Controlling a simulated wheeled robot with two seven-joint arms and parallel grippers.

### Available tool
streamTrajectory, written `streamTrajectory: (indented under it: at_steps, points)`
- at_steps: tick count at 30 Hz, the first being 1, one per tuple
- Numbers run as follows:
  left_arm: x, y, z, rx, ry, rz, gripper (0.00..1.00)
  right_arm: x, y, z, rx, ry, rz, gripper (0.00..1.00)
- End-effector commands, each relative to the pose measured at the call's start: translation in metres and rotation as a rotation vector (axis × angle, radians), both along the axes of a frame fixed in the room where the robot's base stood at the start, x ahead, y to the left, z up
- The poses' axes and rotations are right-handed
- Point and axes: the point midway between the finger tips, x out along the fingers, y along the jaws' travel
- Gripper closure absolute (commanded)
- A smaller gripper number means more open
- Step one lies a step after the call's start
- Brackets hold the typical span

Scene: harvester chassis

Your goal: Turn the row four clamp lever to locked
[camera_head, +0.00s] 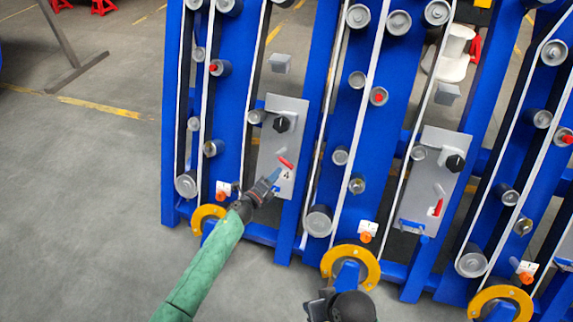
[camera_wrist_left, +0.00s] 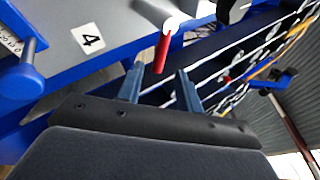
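The row four clamp lever has a red handle (camera_head: 286,162) and sits on a grey panel (camera_head: 290,107), above a label with a 4 (camera_head: 286,175). In the left wrist view the lever's red handle (camera_wrist_left: 161,50) hangs from a pale pivot end, with the 4 label (camera_wrist_left: 88,38) to its left. My left gripper (camera_head: 273,177) is just below the handle. In the wrist view its two blue fingers (camera_wrist_left: 160,72) are apart, with the handle's tip between or just beyond them.
A black knob (camera_head: 282,124) is above the lever on the same panel. A second grey panel (camera_head: 440,140) to the right has another red lever (camera_head: 438,207). Blue frames with rollers and belts surround both. Yellow rings (camera_head: 350,262) stand low in front.

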Motion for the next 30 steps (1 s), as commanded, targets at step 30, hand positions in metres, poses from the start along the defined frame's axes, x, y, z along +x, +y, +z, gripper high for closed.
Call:
streamTrajectory:
  at_steps: [30]
  points:
    - [0.063, -0.044, 0.000, 0.001, -0.002, 0.005, 0.66, -0.003, -0.008, 0.006, -0.019, 0.020, -0.004, 0.64]
